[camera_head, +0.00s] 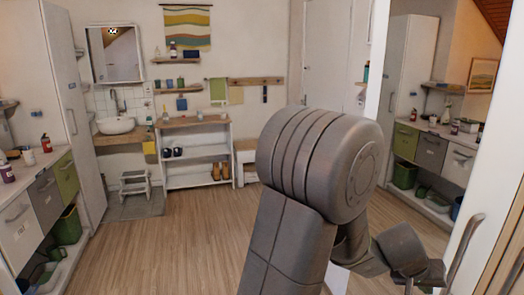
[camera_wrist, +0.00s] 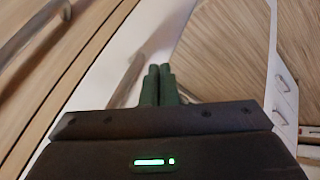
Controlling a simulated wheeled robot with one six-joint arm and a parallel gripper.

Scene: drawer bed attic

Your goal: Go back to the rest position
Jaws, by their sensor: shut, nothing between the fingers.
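My gripper (camera_wrist: 158,72) shows in the wrist view with its two dark green fingers side by side, shut and with nothing between them. In that view it is in front of a pale panel edge and a blurred metal handle (camera_wrist: 128,80). In the head view my grey arm rises through the middle, bends at a large round joint and reaches down to the lower right. The fingers cannot be made out clearly there.
A white door with a metal handle (camera_head: 465,250) stands close to my arm at the right. A mirrored panel (camera_head: 408,70) seems to reflect the room. Drawers (camera_head: 20,230) line the left; a white shelf unit (camera_head: 197,152) stands at the back. The wooden floor (camera_head: 165,245) is clear left of my arm.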

